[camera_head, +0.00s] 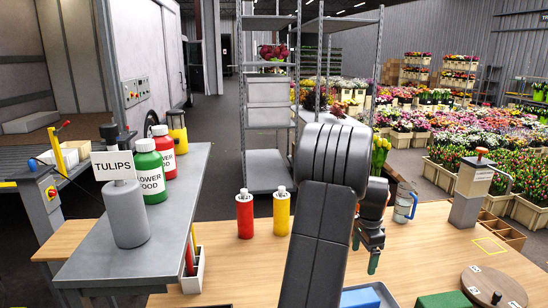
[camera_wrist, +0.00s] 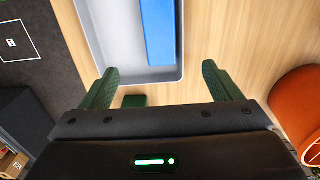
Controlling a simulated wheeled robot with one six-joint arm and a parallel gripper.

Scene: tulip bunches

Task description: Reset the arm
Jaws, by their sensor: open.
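My gripper (camera_head: 373,263) is above the wooden table (camera_head: 450,245), at the end of my grey arm, which fills the middle of the head view. In the wrist view my gripper (camera_wrist: 157,80) is open, with its two green fingers wide apart and nothing between them. Beyond the fingertips lies a grey tray (camera_wrist: 108,45) holding a blue block (camera_wrist: 160,30). A small green thing (camera_wrist: 134,100) shows between the fingers, lower down on the table. My arm hides part of the table in the head view.
Red (camera_head: 245,215) and yellow (camera_head: 281,212) bottles stand left of my arm. A TULIPS sign (camera_head: 113,165) and flower food bottles (camera_head: 150,170) stand on a grey bench. A jug (camera_head: 404,203), a hand-levered device (camera_head: 470,190) and a round wooden disc (camera_head: 493,288) are at the right.

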